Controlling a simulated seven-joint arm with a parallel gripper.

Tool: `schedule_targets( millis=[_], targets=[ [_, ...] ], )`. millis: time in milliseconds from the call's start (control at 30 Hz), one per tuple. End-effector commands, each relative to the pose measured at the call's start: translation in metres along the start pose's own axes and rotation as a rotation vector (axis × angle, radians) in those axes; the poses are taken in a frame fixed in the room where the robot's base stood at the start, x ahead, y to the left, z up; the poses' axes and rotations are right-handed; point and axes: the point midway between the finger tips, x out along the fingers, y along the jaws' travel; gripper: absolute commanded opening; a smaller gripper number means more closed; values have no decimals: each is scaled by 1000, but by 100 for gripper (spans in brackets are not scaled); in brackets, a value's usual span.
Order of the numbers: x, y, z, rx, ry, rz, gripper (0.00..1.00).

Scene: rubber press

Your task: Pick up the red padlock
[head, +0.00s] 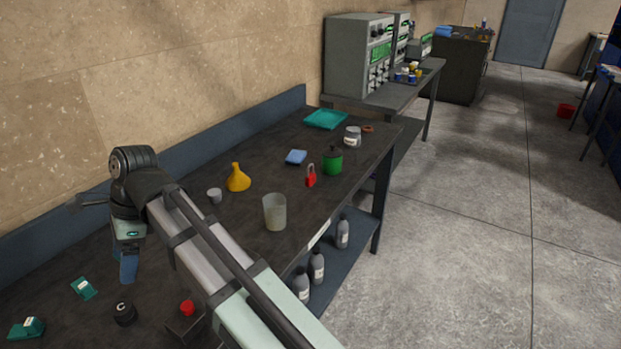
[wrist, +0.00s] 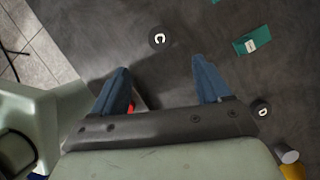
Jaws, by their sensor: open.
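My gripper (head: 127,268) is over the near left part of the bench, far from the padlock. In the wrist view its two blue fingers (wrist: 160,80) are spread apart with only bare bench between the tips. I cannot make out the padlock in the wrist view. A small red patch (wrist: 131,107) there, beside the left finger, is mostly hidden.
A translucent beaker (head: 275,212), yellow funnel (head: 238,179) and small grey cup (head: 214,195) stand between my gripper and the padlock. A black C-marked weight (head: 124,313) and teal boxes (head: 84,288) lie near my gripper.

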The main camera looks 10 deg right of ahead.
Motion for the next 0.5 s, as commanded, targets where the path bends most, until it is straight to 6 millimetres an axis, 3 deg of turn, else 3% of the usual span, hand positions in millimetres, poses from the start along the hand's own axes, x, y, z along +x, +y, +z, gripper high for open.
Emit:
schedule_targets(
  millis=[167,500],
  targets=[
    [-9,-8,-22,38,0,-16,77],
    [-48,-36,-134,224,1,-79,77]
  ],
)
